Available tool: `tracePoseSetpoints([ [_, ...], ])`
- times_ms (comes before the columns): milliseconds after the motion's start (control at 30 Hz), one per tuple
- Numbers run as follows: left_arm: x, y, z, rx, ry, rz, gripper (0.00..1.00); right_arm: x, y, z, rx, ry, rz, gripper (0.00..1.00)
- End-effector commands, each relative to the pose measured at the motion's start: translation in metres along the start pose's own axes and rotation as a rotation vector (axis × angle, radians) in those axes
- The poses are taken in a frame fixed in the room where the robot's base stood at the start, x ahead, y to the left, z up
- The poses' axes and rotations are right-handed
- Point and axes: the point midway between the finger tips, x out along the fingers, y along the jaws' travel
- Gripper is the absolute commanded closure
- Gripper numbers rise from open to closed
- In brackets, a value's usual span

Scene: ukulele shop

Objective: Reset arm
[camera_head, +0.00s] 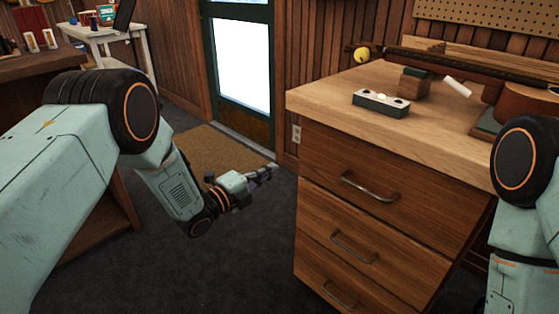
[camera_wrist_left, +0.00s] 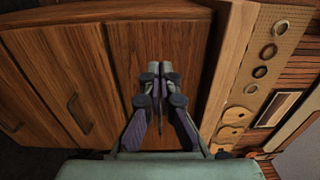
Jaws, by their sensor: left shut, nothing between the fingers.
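My left arm reaches in from the left in the head view, and its gripper (camera_head: 262,174) hangs above the dark floor, left of the wooden drawer cabinet (camera_head: 385,190). The left gripper also shows in the left wrist view (camera_wrist_left: 153,72), with its fingertips together and nothing between them. In that view it points at the wooden drawer fronts (camera_wrist_left: 60,80); I see no contact. Part of my right arm shows at the right edge of the head view, but its gripper is out of frame.
The cabinet's worktop (camera_head: 330,92) holds a grey block with a pale top (camera_head: 381,103), a yellow ball (camera_head: 362,54) and a ukulele (camera_head: 525,103). A glass door (camera_head: 243,65) with a brown mat (camera_head: 215,155) stands behind. A wooden counter is at the left. Dark floor (camera_head: 235,265) between is clear.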

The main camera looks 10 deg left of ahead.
Motion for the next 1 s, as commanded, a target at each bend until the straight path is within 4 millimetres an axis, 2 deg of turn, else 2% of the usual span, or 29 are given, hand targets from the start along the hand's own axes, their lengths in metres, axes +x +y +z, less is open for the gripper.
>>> tracePoseSetpoints([
  [167, -0.013, 0.0, 0.0, -0.008, 0.0, 0.0, 1.0, -0.004, 0.0, 0.0, 0.0, 0.0, 0.0, 0.28],
  [300, -0.015, 0.006, 0.003, -0.132, -0.016, 0.026, 1.0, -0.004, 0.0, 0.0, 0.0, 0.0, 0.0, 0.28],
  [367, -0.021, 0.02, 0.006, -0.257, -0.059, 0.071, 1.0, -0.004, 0.0, 0.0, 0.0, -0.001, 0.0, 0.28],
  [467, -0.044, 0.058, 0.006, -0.534, -0.181, 0.18, 1.0, -0.004, 0.0, 0.0, 0.0, -0.001, 0.0, 0.28],
  [567, -0.082, 0.101, -0.004, -0.824, -0.347, 0.297, 1.0, -0.006, 0.0, 0.0, 0.0, -0.001, 0.0, 0.28],
  [700, -0.152, 0.153, -0.033, -1.188, -0.627, 0.441, 1.0, -0.012, 0.0, 0.0, 0.0, -0.001, 0.0, 0.28],
  [833, -0.223, 0.183, -0.068, -1.439, -0.904, 0.54, 1.0, -0.017, 0.0, 0.0, 0.0, -0.001, 0.0, 0.28],
  [1000, -0.32, 0.198, -0.121, -1.653, -1.278, 0.64, 1.0, -0.025, 0.0, 0.0, 0.0, -0.001, 0.0, 0.28],
])
